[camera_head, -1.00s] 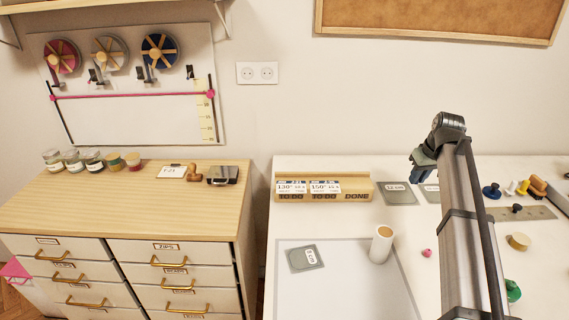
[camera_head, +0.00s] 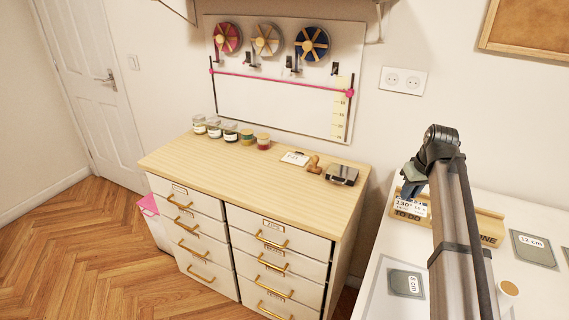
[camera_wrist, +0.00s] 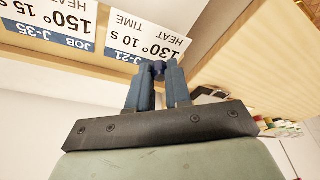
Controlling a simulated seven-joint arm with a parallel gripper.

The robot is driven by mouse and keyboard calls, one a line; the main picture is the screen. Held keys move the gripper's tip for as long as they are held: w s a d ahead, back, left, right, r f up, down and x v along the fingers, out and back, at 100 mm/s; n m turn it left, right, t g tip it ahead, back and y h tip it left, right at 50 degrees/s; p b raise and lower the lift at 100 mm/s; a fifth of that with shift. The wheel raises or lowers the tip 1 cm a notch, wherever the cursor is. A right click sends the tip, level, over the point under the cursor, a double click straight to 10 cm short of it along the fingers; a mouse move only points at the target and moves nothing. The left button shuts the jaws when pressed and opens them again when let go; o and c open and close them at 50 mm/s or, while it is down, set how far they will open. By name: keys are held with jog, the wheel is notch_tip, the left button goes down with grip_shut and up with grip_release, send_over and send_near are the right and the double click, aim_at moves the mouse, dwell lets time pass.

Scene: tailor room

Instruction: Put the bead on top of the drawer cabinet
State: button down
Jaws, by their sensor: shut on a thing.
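The drawer cabinet (camera_head: 215,165) stands left of the white table in the head view, with a bare stretch of light wooden top. In the wrist view its wooden top (camera_wrist: 265,60) appears at the right. My gripper (camera_head: 406,191) is above the table's left part, right of the cabinet, in front of the wooden card holder. In the wrist view my gripper (camera_wrist: 158,72) is shut on a small dark blue thing, apparently the bead (camera_wrist: 158,67), held between the fingertips. The fingers largely hide it, and I cannot make it out in the head view.
Several small jars (camera_head: 230,132) line the cabinet's back left. A label card (camera_head: 296,158), a wooden stamp (camera_head: 314,164) and a dark metal box (camera_head: 342,175) sit at its back right. The card holder (camera_head: 485,228) is on the table. The cabinet top's front is clear.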

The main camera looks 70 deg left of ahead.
aim_at(329, 208)
jog(key=shift+s+a+n, duration=0.9)
jog(key=shift+s+a, duration=5.8)
jog(key=shift+s, duration=2.35)
jog(key=shift+f, duration=5.1)
jog(key=shift+f, duration=0.15)
jog(key=c, duration=1.1)
grip_release()
jog(key=shift+o, duration=0.2)
jog(key=v, duration=1.2)
jog(key=shift+w+d, duration=0.2)
